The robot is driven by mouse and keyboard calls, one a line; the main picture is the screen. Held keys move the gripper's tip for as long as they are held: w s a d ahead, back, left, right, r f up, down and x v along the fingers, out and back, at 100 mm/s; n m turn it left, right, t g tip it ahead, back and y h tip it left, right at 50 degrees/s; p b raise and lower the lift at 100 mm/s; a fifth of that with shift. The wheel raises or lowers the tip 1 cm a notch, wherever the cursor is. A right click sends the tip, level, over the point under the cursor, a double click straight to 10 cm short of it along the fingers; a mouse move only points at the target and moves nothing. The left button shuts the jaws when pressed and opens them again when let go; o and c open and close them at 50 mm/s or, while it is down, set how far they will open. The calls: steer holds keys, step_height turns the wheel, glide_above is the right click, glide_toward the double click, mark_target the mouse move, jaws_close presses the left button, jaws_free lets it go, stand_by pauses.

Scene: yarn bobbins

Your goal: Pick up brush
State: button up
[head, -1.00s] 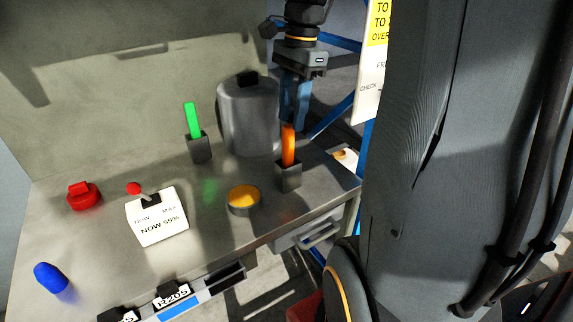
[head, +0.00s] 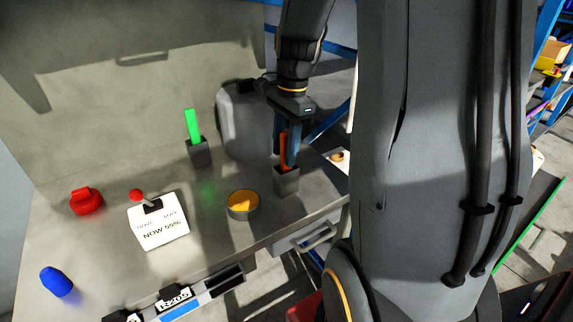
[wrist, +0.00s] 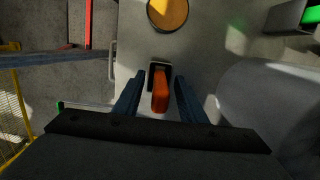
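An upright orange handle (head: 284,152), apparently the brush, stands in a small grey square holder (head: 286,181) on the metal worktop. Its lower end is hidden inside the holder. My gripper (head: 286,150) points down over it, with blue fingers on either side of the handle. In the wrist view the orange handle (wrist: 160,95) lies between the two open fingers (wrist: 158,82), with a gap visible on each side. A green upright handle (head: 192,125) stands in a second grey holder (head: 199,152) farther left.
A large grey canister (head: 240,125) stands behind the orange handle. A round tin with yellow contents (head: 243,203) is to its left. A white lever box (head: 160,225), a red object (head: 86,200) and a blue object (head: 56,281) sit farther left on the worktop.

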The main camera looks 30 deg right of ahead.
jaws_close()
